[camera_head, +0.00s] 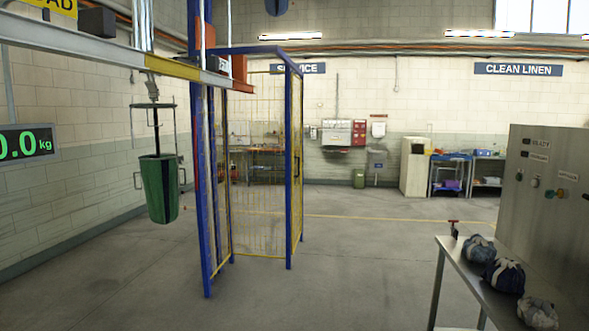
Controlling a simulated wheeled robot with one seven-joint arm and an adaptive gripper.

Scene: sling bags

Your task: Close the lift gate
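The lift enclosure stands left of centre, with blue posts (289,170) and yellow mesh. A narrow yellow mesh panel (298,165) with a small dark mark, perhaps a handle, shows nearly edge-on at its right side. It looks like the lift gate, but I cannot tell surely which panel is the gate. Another mesh panel (222,185) shows at a steep angle on the left. The wide gap between the two front blue posts looks open, with mesh (258,165) visible behind it. My gripper is not in view.
A green bin (160,188) hangs from an overhead rail (120,58) at left. A metal table (462,262) with several cloth bundles (505,275) and a grey control cabinet (552,200) stand at right. The floor (360,260) between is clear.

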